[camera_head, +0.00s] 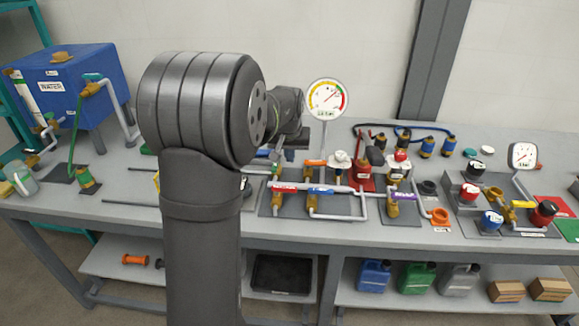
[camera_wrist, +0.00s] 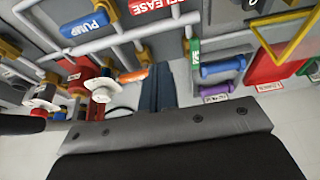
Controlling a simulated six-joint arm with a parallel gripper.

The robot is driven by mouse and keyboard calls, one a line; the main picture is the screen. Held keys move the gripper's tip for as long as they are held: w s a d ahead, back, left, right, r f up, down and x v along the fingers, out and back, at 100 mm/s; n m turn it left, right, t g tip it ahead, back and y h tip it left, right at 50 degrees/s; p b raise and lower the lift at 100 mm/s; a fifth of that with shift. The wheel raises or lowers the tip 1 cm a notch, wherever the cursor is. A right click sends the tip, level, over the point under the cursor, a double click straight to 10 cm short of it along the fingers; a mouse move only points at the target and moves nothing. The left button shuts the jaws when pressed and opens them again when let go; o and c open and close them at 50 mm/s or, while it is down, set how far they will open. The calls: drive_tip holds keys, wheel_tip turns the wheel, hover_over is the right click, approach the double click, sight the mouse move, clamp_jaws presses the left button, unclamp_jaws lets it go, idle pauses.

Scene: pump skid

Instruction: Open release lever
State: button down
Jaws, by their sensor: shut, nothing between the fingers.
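A red RELEASE label (camera_head: 284,187) sits on the pump skid's left pipe, beside a blue PUMP label (camera_head: 321,191). In the wrist view the RELEASE label (camera_wrist: 150,5) is cut by the top edge. A green lever handle (camera_wrist: 195,50) stands on the release-side pipe, and an orange handle (camera_wrist: 132,75) stands on the pump-side pipe. The green handle also shows in the head view (camera_head: 277,168). My gripper (camera_wrist: 157,72) is shut and empty, its fingers lying between the orange and green handles in the picture. Contact cannot be told. In the head view my arm partly hides the gripper.
A pressure gauge (camera_head: 327,98) rises behind the skid. A white knob (camera_wrist: 102,88) and red fittings crowd one side of my fingers. Blue and purple dumbbell-shaped parts (camera_wrist: 222,67) and a red panel (camera_wrist: 270,67) lie on the other. A blue water tank (camera_head: 65,85) stands left.

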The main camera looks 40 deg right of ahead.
sight(284, 191)
drive_tip(key=x, duration=0.9)
drive_tip(key=shift+s+a+r, duration=0.15)
drive_tip(key=shift+s+a, duration=1.25)
